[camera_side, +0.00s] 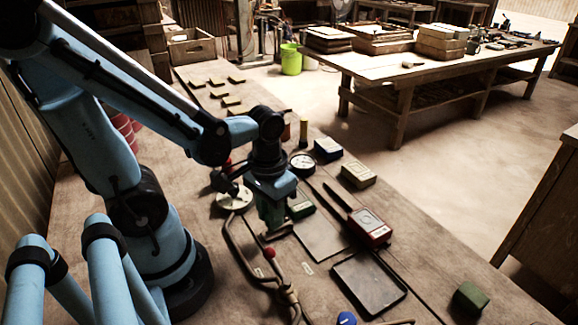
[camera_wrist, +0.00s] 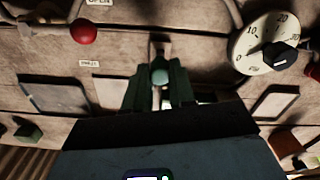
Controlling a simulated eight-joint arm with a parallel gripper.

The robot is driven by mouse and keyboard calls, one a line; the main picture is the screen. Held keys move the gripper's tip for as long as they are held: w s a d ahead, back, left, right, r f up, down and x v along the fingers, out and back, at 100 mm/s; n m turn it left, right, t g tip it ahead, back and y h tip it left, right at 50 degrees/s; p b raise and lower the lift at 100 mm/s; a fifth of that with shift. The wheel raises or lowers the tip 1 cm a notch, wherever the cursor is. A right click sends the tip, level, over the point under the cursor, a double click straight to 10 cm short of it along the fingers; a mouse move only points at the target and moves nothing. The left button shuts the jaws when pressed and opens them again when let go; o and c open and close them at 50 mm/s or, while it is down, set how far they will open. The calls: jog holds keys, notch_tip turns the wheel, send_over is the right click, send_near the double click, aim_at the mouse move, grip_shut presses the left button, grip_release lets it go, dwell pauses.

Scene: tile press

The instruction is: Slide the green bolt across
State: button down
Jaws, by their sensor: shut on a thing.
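The green bolt's round pale-green knob (camera_wrist: 160,76) shows in the wrist view, between the two dark green fingers of my gripper (camera_wrist: 160,85). The fingers are shut on the knob from both sides. Beyond it, a short dark metal part lies against the wooden bench. In the side view my gripper (camera_side: 271,213) points down close to the bench, beside the white dial. The bolt knob is hidden there by the fingers.
A white dial with a black knob (camera_wrist: 265,45) stands right of the bolt in the wrist view. A red ball knob (camera_wrist: 83,31) is at upper left. In the side view, a red device (camera_side: 369,228), black tray (camera_side: 369,282) and flat plate (camera_side: 320,238) lie right of my gripper.

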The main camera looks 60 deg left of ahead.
aim_at(290, 221)
jog(key=shift+w, duration=2.3)
jog(key=c, duration=0.9)
grip_release()
jog(key=shift+c, duration=0.2)
jog(key=shift+s+r, duration=0.1)
notch_tip(290, 221, up, 12)
